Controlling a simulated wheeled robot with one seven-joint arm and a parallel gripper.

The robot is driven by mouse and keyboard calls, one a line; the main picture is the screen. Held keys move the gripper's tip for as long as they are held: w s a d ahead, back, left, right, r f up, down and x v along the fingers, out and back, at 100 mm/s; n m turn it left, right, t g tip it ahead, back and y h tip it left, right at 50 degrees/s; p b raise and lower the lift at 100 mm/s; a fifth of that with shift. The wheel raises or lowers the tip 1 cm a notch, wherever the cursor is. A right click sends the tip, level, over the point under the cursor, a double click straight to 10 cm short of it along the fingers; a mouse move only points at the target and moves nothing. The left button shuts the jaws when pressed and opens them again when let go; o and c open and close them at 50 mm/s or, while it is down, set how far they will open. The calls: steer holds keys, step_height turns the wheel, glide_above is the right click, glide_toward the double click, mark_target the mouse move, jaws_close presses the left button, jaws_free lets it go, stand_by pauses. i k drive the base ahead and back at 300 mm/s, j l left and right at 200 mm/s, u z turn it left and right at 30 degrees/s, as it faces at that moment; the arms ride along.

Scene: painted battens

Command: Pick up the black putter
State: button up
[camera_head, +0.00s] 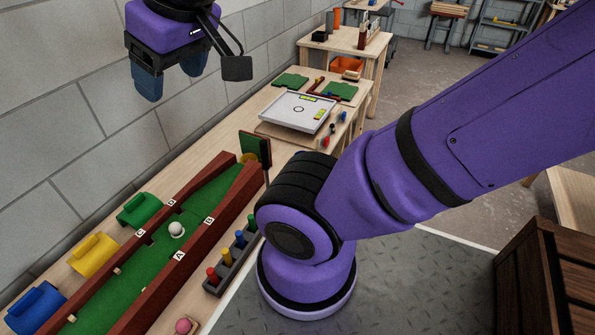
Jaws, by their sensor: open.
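I cannot clearly pick out the black putter. A small dark piece (332,128) lies in a row with a red piece and a blue piece beside the white tray, but its shape is too small to tell. My gripper (172,85) hangs at the upper left, in front of the grey wall and above the bench. It is open, its blue fingers apart, with nothing seen between them. It is well apart from the small dark piece, which is farther right. The green putting lane (140,270) with dark red rails lies below it, with a white ball (176,229) on it.
Green (140,210), yellow (93,256) and blue (37,309) blocks stand along the wall side of the lane. A dark rack (226,268) holds several coloured pegs. A white tray (297,111) sits beyond. My purple arm covers much of the right side.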

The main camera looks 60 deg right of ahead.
mark_target(263, 145)
steer(key=l+z, duration=0.1)
steer(key=z, duration=0.25)
steer(key=l+z, duration=0.1)
steer(key=z, duration=0.2)
steer(key=l+z, duration=0.15)
steer(key=z, duration=0.2)
steer(key=k, duration=0.05)
